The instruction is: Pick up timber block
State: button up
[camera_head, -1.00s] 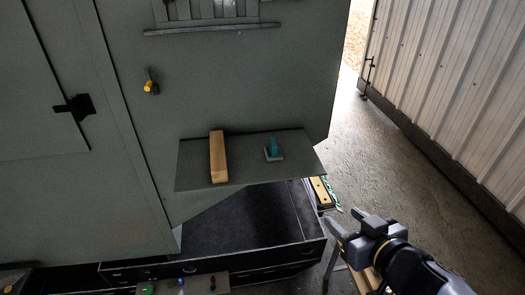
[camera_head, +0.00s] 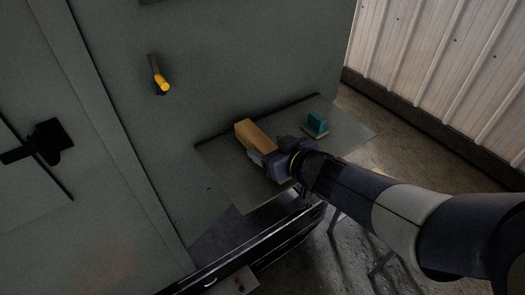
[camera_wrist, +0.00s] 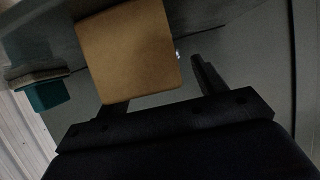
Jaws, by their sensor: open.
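The timber block (camera_head: 254,136) is a light brown wooden bar lying on a grey shelf (camera_head: 222,165) fixed to the cabinet. My gripper (camera_head: 262,158) is at the near end of the block, its fingers hiding part of that end in the head view. In the wrist view the block's end face (camera_wrist: 128,52) is large and close, in front of the gripper (camera_wrist: 155,92). One finger shows right of the block with a gap; the other is mostly hidden behind the block's lower left corner. The jaws are open.
A teal-handled item (camera_head: 315,124) on a pale base stands on the shelf, right of the block and close to my wrist. A yellow-ended handle (camera_head: 160,80) sticks out of the cabinet wall above. A dark drawer unit (camera_head: 255,240) lies below the shelf.

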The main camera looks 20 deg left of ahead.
jog(key=shift+w+a+f, duration=0.25)
jog(key=shift+w+a, duration=0.15)
jog(key=shift+a, duration=0.05)
jog(key=shift+c, duration=0.3)
jog(key=c, duration=1.1)
jog(key=shift+r, duration=0.1)
jog(key=shift+c, duration=0.2)
